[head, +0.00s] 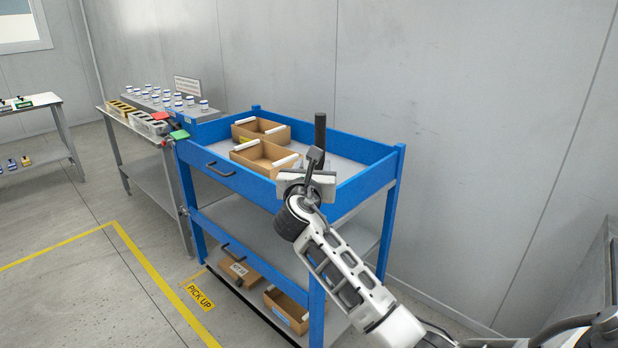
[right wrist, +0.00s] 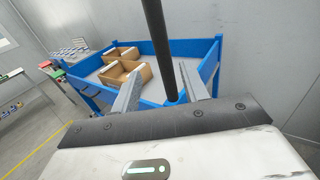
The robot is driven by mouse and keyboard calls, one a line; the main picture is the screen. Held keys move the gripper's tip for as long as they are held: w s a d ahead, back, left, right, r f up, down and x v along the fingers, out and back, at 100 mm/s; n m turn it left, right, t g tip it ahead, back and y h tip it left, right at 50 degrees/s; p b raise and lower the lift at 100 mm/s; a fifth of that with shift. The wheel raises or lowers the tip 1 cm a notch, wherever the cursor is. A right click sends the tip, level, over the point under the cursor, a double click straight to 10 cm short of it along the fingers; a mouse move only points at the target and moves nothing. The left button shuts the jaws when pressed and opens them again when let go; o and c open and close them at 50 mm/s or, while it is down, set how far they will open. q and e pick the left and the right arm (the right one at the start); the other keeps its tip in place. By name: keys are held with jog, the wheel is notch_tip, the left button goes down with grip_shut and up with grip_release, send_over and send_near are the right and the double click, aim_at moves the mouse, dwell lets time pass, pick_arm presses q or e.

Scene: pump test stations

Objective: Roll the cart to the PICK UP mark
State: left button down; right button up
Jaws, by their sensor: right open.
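The blue cart (head: 262,185) stands against the grey wall, with a grey top tray and lower shelves. The yellow PICK UP mark (head: 199,297) lies on the floor just left of the cart's lower shelf. My right gripper (head: 313,168) is open at the cart's near end, by a dark upright bar (head: 320,132). In the right wrist view, the bar (right wrist: 161,45) stands between the spread fingers of my right gripper (right wrist: 162,92). I cannot tell whether they touch it. The cart's wheels are hidden. My left gripper is out of view.
Open cardboard boxes (head: 266,157) sit on the cart's top, and others (head: 287,310) below. A bench (head: 150,165) with jars and parts stands close to the cart's far left end. Another bench (head: 40,155) is farther left. Yellow-lined floor (head: 100,290) at left is clear.

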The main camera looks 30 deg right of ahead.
jog(key=shift+v, duration=2.7)
